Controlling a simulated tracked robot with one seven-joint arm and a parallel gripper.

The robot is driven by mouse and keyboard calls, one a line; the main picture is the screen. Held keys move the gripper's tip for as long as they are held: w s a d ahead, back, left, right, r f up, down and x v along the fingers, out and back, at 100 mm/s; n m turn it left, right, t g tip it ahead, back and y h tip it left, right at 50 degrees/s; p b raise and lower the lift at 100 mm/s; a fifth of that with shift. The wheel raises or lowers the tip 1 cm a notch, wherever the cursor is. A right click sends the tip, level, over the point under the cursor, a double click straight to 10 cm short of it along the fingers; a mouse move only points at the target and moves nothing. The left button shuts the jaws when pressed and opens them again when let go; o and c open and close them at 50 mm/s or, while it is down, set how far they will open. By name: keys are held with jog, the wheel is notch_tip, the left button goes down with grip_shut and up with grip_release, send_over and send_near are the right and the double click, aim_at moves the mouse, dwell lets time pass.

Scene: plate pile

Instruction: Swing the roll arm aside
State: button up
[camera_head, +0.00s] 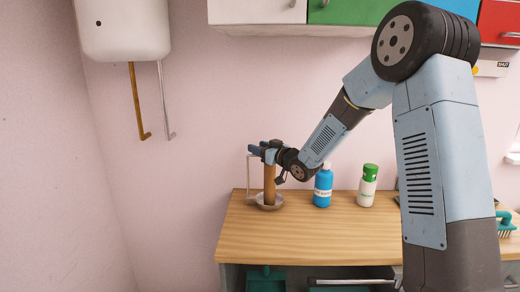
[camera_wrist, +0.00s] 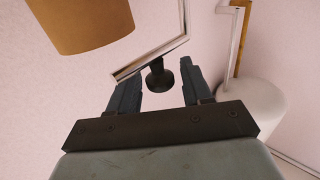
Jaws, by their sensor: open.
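A brown roll (camera_head: 270,187) stands upright in a round metal dish (camera_head: 277,204) at the left end of the wooden counter. A thin pale metal roll arm (camera_head: 248,175) rises beside the roll on its left. In the wrist view, the roll (camera_wrist: 82,24) is at the top left, and the bent metal arm (camera_wrist: 148,63) carries a dark round knob (camera_wrist: 160,78). My gripper (camera_head: 256,148) is at the top of the roll. In the wrist view, my gripper's fingers (camera_wrist: 160,82) are open, with the knob appearing between them; contact cannot be told.
A blue bottle (camera_head: 322,189) and a white bottle with a green cap (camera_head: 367,188) stand to the right on the counter (camera_head: 300,235). A white tank (camera_head: 122,30) with pipes hangs on the wall at upper left. Coloured cabinets (camera_head: 345,12) hang above. The front counter is clear.

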grip_shut()
dwell(0.3)
dwell(0.3)
